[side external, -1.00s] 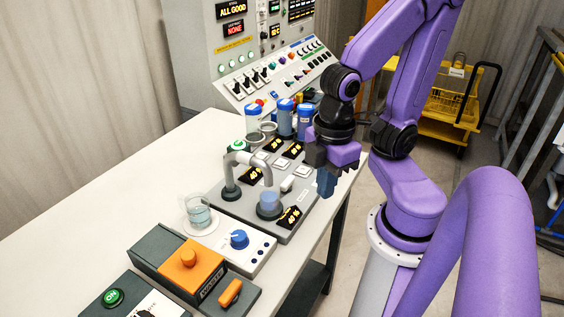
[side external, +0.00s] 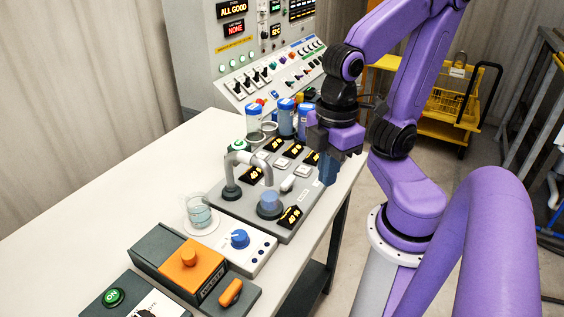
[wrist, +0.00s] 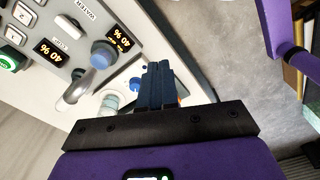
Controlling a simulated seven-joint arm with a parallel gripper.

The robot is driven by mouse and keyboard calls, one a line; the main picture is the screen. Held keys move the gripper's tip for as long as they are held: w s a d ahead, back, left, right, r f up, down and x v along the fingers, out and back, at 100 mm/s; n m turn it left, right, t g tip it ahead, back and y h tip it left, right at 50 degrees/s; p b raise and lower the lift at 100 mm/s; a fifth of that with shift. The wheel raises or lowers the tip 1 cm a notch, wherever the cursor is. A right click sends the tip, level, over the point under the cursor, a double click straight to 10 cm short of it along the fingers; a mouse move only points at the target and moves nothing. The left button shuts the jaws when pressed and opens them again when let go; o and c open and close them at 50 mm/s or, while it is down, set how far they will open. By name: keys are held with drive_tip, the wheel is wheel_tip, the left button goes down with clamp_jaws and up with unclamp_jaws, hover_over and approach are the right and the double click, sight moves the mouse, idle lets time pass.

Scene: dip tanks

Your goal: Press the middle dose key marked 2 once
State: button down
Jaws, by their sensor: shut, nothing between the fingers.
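The grey dosing panel (side external: 240,208) lies on the table and carries small white keys. One white key (side external: 281,162) and another white key (side external: 302,170) show left of my gripper in the side view. In the wrist view, white keys (wrist: 15,36) sit at the top left edge, partly cut off. My gripper (side external: 328,180) is shut and empty, above the panel's right edge and apart from the keys. Its blue fingers (wrist: 155,70) point away from the keys in the wrist view.
A curved grey spout (side external: 250,160), a blue-topped knob (side external: 269,203) and lit displays (side external: 290,217) stand on the panel. Blue-capped jars (side external: 286,118) stand behind it. A glass beaker (side external: 199,213) and an orange box (side external: 192,266) are nearer. The table's left side is clear.

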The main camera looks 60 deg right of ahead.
drive_tip(key=w+d+r+m+g+y, duration=0.1)
drive_tip(key=w+m+g+y, duration=0.1)
drive_tip(key=w+m, duration=1.2)
drive_tip(key=n+t+y, duration=0.3)
drive_tip(key=n+t, duration=0.6)
drive_tip(key=n, duration=2.6)
hover_over(285, 161)
wheel_tip(285, 161, down, 7)
drive_tip(key=shift+f+n, duration=0.3)
drive_tip(key=shift+f, duration=0.2)
drive_tip(key=shift+f, duration=0.1)
drive_tip(key=shift+f, duration=4.3)
